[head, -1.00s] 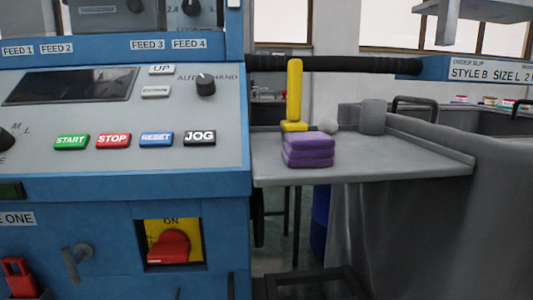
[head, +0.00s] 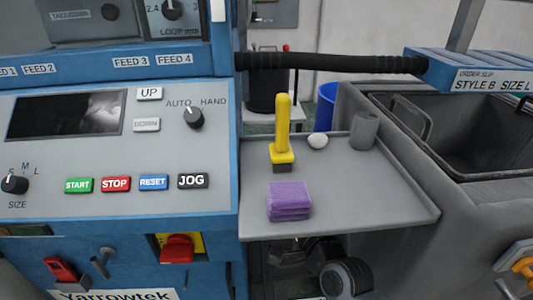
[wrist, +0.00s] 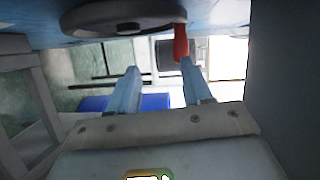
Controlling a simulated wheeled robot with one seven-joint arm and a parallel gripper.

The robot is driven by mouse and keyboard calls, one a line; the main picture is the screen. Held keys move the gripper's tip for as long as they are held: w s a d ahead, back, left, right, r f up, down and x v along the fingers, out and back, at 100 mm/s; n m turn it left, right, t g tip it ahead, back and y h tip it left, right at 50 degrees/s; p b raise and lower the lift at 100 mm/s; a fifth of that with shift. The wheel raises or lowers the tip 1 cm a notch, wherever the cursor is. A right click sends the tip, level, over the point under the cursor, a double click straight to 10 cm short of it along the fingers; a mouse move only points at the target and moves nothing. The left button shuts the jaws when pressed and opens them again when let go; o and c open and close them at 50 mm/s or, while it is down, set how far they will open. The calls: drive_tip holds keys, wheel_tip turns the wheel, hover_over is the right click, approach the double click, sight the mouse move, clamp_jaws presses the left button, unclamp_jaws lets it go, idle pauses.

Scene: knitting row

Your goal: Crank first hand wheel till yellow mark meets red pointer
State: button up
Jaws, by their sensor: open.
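A dark round hand wheel (wrist: 125,17) shows at the top of the wrist view, seen nearly edge-on against a blue surface. A red piece (wrist: 180,42) hangs at its right side; I cannot tell whether it is the pointer or a handle. No yellow mark is visible on the wheel. My gripper (wrist: 158,68) is open and empty, its two pale blue fingers apart and pointing toward the wheel's underside. The right fingertip is close to the red piece; contact cannot be told. The head view does not clearly show the wheel or my gripper.
The blue machine's control panel (head: 60,205) fills the left of the head view. A grey shelf (head: 350,215) carries a yellow-handled tool (head: 283,125), a purple block (head: 289,200), a white ball (head: 317,142) and a grey cylinder (head: 364,130). A grey bin (head: 385,175) stands right.

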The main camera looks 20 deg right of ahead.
drive_tip(key=w+r, duration=0.2)
drive_tip(key=w, duration=0.9)
drive_tip(key=shift+a+r+m, duration=0.15)
drive_tip(key=shift+r+m, duration=0.05)
drive_tip(key=shift+m, duration=0.2)
clamp_jaws()
